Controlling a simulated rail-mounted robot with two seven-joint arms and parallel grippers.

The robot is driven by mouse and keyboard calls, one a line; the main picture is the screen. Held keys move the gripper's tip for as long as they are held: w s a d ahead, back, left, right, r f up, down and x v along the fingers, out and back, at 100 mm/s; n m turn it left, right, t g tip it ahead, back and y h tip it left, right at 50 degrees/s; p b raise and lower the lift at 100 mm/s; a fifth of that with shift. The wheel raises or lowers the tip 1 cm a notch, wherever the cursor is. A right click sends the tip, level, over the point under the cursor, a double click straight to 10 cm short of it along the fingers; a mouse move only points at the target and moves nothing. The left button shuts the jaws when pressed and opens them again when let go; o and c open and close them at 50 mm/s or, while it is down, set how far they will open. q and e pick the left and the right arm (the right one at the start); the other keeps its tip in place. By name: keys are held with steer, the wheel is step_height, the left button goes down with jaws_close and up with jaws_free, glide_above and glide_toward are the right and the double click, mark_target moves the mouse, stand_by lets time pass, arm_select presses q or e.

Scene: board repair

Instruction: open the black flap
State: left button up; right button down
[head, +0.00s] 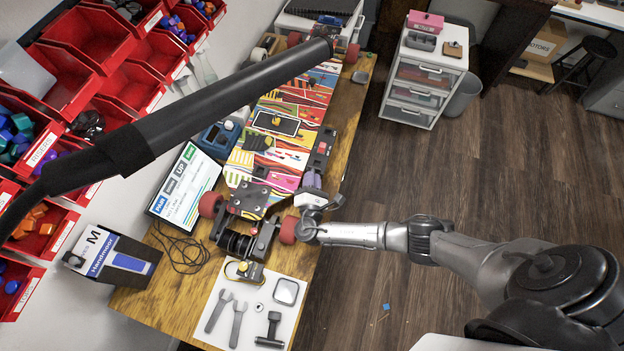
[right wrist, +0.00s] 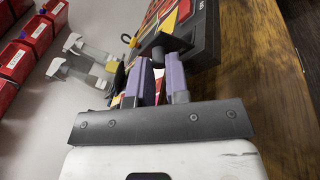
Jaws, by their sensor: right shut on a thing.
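The black flap (head: 320,148) is at the right edge of the colourful skateboard (head: 285,115) in the head view. In the right wrist view, a dark panel (right wrist: 203,30) has a black part sticking out toward the fingers. My right gripper (head: 312,180), with purple fingers, reaches the near end of the black flap. In the right wrist view the gripper (right wrist: 163,62) is shut on that black part. The exact contact and how far the flap stands open are hard to tell. My left gripper is out of view.
A thick black tube (head: 220,95) crosses the head view above the bench. Wheels, a display screen (head: 184,187) and a white mat (head: 255,310) with wrenches lie around the board. Red bins (head: 80,40) line the wall. The floor at right is mostly clear.

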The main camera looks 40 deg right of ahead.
steer(key=shift+d, duration=0.1)
steer(key=c, duration=1.3)
jaws_free()
steer(key=shift+o, duration=1)
steer(key=b+v, duration=0.1)
steer(key=v, duration=1.2)
steer(key=shift+s+a+b, duration=0.3)
steer(key=shift+b, duration=0.05)
